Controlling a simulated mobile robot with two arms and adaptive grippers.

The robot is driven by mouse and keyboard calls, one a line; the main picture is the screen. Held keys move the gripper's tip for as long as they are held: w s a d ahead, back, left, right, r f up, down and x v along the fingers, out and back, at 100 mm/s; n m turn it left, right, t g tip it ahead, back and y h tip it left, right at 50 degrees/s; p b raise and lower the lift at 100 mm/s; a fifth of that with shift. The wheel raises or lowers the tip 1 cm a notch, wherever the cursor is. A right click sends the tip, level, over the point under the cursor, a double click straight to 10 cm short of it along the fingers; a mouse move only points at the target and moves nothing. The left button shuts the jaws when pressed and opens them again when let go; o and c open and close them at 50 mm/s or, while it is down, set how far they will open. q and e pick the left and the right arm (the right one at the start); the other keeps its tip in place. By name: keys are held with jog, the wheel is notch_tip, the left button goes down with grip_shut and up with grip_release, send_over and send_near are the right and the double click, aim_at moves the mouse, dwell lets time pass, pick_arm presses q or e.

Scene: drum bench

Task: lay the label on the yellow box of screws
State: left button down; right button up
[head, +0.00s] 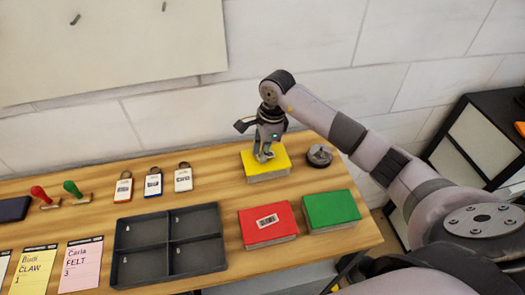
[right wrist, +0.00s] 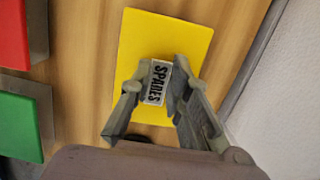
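The yellow box of screws (head: 250,161) sits near the back edge of the bench; its flat top also fills the middle of the right wrist view (right wrist: 165,35). My right gripper (head: 263,158) points down over it. My left gripper is not in view.
A red box (head: 253,236) with a label on top and a green box (head: 331,209) stand in front. A dark round object (head: 319,155) is close right of the yellow box. A compartment tray (head: 168,245), several tags and two stamps lie left. The wall (head: 190,125) is behind.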

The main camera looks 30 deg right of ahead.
jog(key=o, duration=0.5)
jog(key=shift+r, duration=0.15)
notch_tip(320, 180, up, 17)
jog(key=d+p, duration=0.1)
jog(key=p, duration=0.2)
jog(key=shift+s+d+f, duration=0.2)
jog(key=shift+s+d, duration=0.15)
dwell(0.4)
jog(key=shift+f, duration=0.1)
dwell(0.8)
